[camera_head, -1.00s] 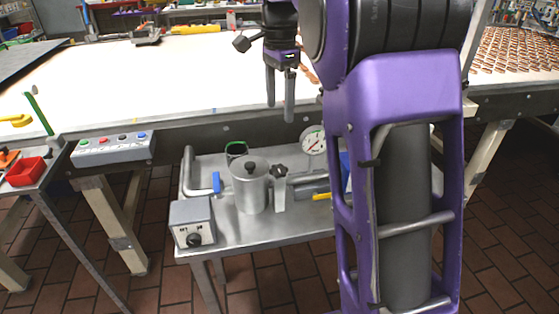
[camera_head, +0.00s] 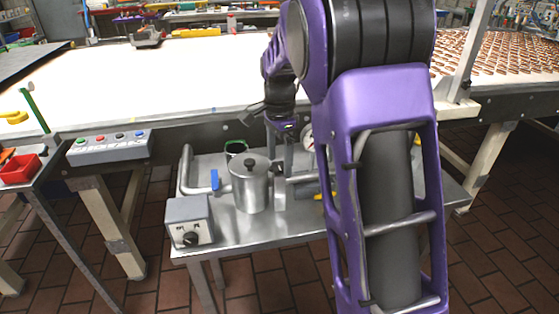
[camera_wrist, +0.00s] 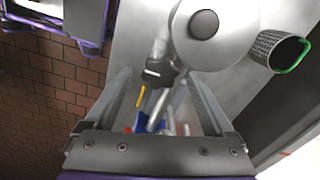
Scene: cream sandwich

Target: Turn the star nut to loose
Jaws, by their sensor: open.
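The star nut (camera_wrist: 160,70) is a small dark knob on a metal post beside the steel pot (camera_head: 250,185). In the wrist view it lies between the two fingertips of my gripper (camera_wrist: 157,80), with a gap to each side. In the head view my gripper (camera_head: 282,165) reaches down just right of the pot, fingers pointing down, and covers the nut. The gripper is open and holds nothing. How far the fingertips are above the nut in height is hard to tell.
The pot has a black lid knob (camera_wrist: 204,24). A green-rimmed cup (camera_wrist: 280,50) stands behind it. A grey control box (camera_head: 188,220) is at the cart's front left, near a blue-handled valve (camera_head: 214,180). A pressure gauge (camera_head: 308,142) is partly hidden by my arm. The conveyor (camera_head: 130,90) lies behind.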

